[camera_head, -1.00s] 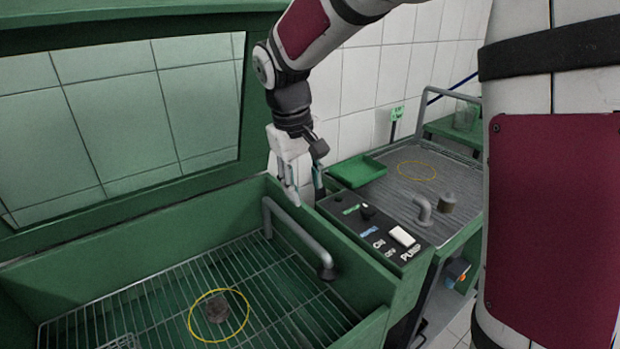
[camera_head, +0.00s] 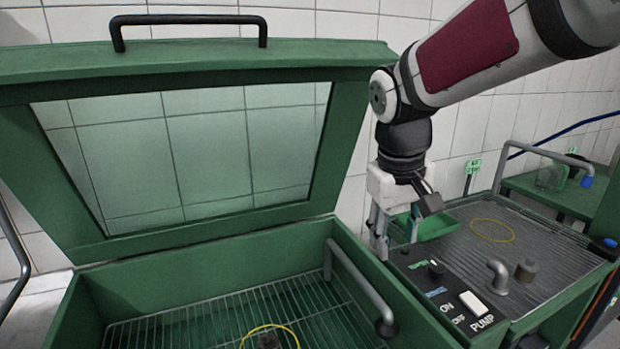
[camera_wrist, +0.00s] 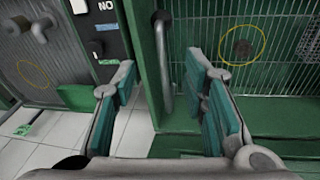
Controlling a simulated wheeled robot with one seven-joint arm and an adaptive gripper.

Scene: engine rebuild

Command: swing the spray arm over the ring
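The grey spray arm (camera_head: 361,283) is a bent pipe along the inner right wall of the green wash basin, with a dark nozzle at its near end. It also shows in the wrist view (camera_wrist: 163,70). The yellow ring (camera_head: 268,329) lies on the basin's wire rack around a small brown part, partly cut off by the lower edge; the wrist view shows it whole (camera_wrist: 261,50). My gripper (camera_head: 396,253) hangs over the basin's right wall by the control panel, left of and behind its knob. In the wrist view its teal-padded fingers (camera_wrist: 165,95) are wide apart and empty.
The basin's lid (camera_head: 355,150) stands open behind. The control panel (camera_head: 450,290) has a knob and a white pump switch (camera_head: 475,304). Right of it is a ribbed drain board with another yellow ring (camera_head: 492,230), a bent pipe (camera_head: 497,272) and a small green tray (camera_head: 432,226).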

